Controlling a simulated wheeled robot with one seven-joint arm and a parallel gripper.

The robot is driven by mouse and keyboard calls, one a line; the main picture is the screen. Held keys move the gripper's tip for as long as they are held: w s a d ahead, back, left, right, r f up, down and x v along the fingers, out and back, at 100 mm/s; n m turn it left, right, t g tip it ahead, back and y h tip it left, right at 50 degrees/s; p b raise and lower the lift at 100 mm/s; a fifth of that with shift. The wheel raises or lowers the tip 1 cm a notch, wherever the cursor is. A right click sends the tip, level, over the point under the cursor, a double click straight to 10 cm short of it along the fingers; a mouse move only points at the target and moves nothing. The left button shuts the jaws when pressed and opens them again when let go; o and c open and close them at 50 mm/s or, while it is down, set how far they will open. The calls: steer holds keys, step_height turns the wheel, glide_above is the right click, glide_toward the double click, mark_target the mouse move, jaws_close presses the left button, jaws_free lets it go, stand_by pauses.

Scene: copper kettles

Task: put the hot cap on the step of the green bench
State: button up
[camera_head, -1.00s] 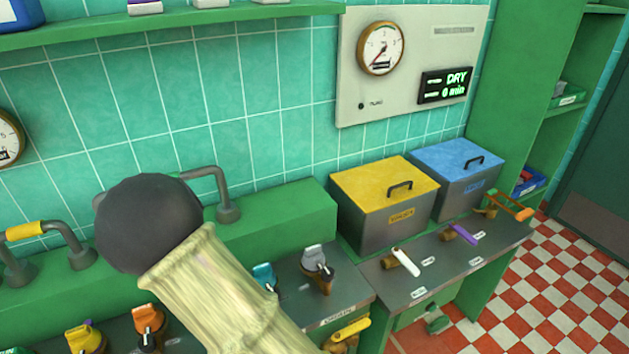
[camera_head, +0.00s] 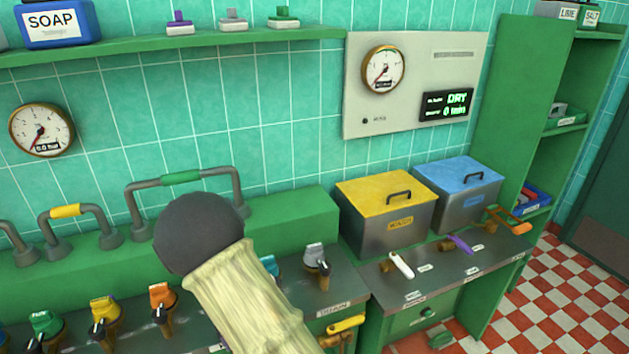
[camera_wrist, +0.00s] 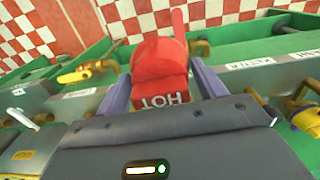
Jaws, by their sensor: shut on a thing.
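The red hot cap (camera_wrist: 160,62), with white letters HOT and a thin upright red handle, is in my gripper (camera_wrist: 160,80) in the wrist view. The two grey-purple fingers press on its left and right sides. In the head view my own arm hides the gripper and the cap. The green bench has a raised green step (camera_head: 290,212) along the wall, with bare room at its right end. Grey pipes rise from the step further left, one with a green sleeve (camera_head: 180,178) and one with a yellow sleeve (camera_head: 66,211).
Several coloured taps stand on the grey bench top, including an orange one (camera_head: 162,298) and a yellow one (camera_head: 105,310). A yellow-lidded box (camera_head: 385,215) and a blue-lidded box (camera_head: 458,190) stand right of the step. A shelf (camera_head: 250,43) runs above.

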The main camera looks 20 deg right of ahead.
steer(key=d+f, duration=1)
steer(key=shift+f, duration=0.3)
